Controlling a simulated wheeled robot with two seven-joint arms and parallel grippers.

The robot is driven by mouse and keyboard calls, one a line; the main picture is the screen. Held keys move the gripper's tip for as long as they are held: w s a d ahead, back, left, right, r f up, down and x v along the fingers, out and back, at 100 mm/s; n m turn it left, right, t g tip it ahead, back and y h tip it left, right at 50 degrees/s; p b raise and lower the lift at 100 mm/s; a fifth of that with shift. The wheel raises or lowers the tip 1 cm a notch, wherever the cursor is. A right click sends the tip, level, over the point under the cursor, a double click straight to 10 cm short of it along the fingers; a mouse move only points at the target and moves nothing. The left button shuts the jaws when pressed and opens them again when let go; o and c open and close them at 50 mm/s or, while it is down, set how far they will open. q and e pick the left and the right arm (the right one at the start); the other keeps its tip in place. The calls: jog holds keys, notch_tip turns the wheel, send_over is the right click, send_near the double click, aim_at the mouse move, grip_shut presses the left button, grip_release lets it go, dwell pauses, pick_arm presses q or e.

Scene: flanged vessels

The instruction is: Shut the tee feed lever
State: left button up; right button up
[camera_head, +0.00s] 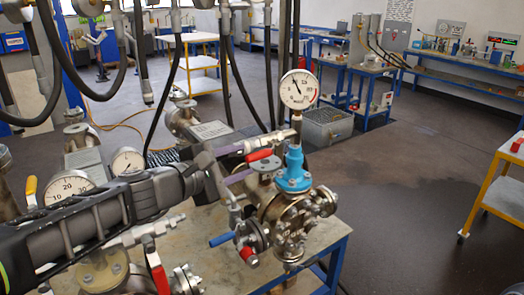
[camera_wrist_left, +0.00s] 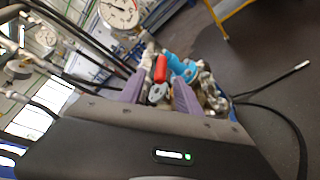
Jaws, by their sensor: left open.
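A lever with a red grip (camera_head: 259,155) sits by the vessel with the blue neck (camera_head: 293,172); it also shows in the wrist view (camera_wrist_left: 160,68). I take it for the tee feed lever, but no label is readable. My left gripper (camera_head: 244,163) reaches in from the left, its purple fingers open around the near side of this lever. In the wrist view the red grip shows between and just beyond the two fingertips (camera_wrist_left: 160,84). I cannot tell whether either finger touches it. My right gripper is not in view.
A pressure gauge (camera_head: 298,90) stands above the vessel. A blue-handled lever (camera_head: 222,239), a lower red lever (camera_head: 160,279) and a yellow lever (camera_head: 31,189) are nearby. Black hoses (camera_head: 237,80) hang behind my gripper. Open floor lies to the right.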

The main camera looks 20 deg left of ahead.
aim_at(252, 158)
pick_arm(q)
jog(key=shift+s, duration=0.25)
jog(key=x, duration=0.8)
jog(key=shift+f, duration=0.1)
jog(key=shift+c, duration=0.3)
grip_shut()
dwell(1.0)
